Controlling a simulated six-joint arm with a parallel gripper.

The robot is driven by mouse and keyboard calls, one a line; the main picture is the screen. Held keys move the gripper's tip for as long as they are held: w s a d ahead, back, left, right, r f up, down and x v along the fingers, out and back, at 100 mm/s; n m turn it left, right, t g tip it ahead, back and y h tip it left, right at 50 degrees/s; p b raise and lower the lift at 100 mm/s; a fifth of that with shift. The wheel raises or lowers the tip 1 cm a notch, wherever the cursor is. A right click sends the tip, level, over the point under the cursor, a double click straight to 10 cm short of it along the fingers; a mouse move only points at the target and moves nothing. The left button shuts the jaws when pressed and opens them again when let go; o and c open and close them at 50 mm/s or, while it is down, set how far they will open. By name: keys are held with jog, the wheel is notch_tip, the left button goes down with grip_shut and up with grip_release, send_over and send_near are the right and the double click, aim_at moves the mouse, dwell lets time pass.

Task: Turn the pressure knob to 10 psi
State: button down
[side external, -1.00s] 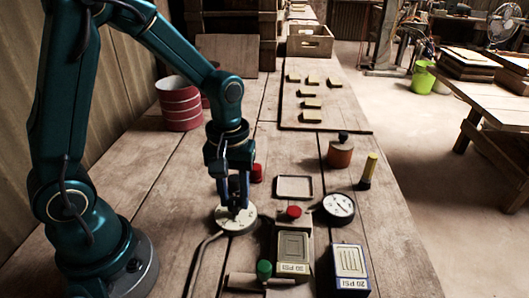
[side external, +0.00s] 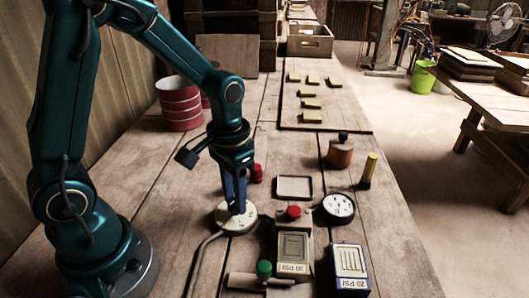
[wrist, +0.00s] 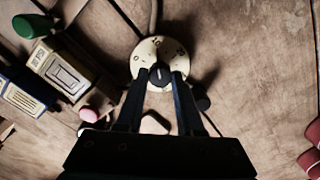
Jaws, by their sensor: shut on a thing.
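The pressure knob is a small black knob (wrist: 160,70) with a pale pointer line, at the middle of a round cream dial (wrist: 147,48) with printed numbers. In the wrist view the line points roughly up the picture; the numbers are too blurred to read surely. My gripper (wrist: 160,78) is shut on the knob, one finger on each side. In the side view my gripper (side external: 236,208) points down onto the dial plate (side external: 222,217), and its fingers hide the knob. A round white gauge (side external: 339,206) stands to the right; its reading is too small to tell.
A red button (side external: 293,212), a green knob (side external: 264,270) and two blocks labelled 20 PSI, one olive (side external: 293,250) and one blue-edged (side external: 350,268), stand near the dial. A pipe (side external: 202,255) runs from the dial toward the front. A red-striped can (side external: 180,104) stands behind.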

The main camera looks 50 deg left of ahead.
dwell(0.5)
jog(key=c, duration=0.5)
grip_release()
jog(key=shift+c, duration=0.2)
jog(key=shift+r, duration=2.6)
